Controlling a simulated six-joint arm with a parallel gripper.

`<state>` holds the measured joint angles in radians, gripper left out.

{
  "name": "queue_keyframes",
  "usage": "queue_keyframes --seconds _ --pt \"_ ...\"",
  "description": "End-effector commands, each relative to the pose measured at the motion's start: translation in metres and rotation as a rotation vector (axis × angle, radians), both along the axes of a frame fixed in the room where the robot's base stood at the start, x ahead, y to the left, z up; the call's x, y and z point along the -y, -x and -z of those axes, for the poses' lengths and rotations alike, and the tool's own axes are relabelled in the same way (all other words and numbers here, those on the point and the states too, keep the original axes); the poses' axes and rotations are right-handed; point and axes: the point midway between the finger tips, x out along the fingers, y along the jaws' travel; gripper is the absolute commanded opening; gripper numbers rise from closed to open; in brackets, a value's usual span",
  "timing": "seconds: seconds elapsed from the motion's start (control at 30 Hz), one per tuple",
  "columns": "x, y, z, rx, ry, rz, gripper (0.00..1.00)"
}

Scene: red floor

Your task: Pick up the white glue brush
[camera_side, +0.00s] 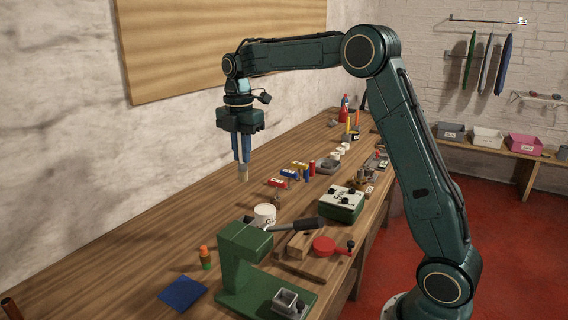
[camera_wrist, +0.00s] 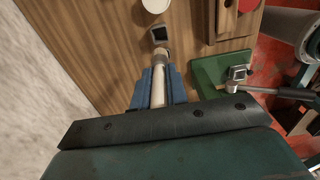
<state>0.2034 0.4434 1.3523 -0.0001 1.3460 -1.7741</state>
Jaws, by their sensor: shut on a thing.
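My gripper (camera_side: 241,158) hangs pointing down above the wooden bench in the side view, with its blue fingers close together. It is shut on the white glue brush (camera_side: 243,174), whose pale tan end sticks out below the fingertips. In the wrist view the white handle of the brush (camera_wrist: 158,88) lies between the two blue fingers, and its tan end reaches past them. The upper part of the brush is hidden by the gripper in the side view. The brush appears clear of the bench top.
A white glue pot (camera_side: 265,215) stands in front and to the right of my gripper. A green press (camera_side: 240,262), an orange bottle (camera_side: 206,258) and a blue cloth (camera_side: 183,292) are nearer the camera. A green box (camera_side: 343,204) stands right. The wall-side bench is mostly clear.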

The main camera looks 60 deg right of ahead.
Motion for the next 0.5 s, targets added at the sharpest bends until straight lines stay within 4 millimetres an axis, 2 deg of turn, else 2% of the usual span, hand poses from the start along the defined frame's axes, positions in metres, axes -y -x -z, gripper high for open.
queue_keyframes --seconds 0.2,0.5 --pt "0.0 -0.001 -0.024 0.002 0.0 0.0 0.0" --pt "0.0 0.0 -0.031 0.001 0.0 0.0 0.0"
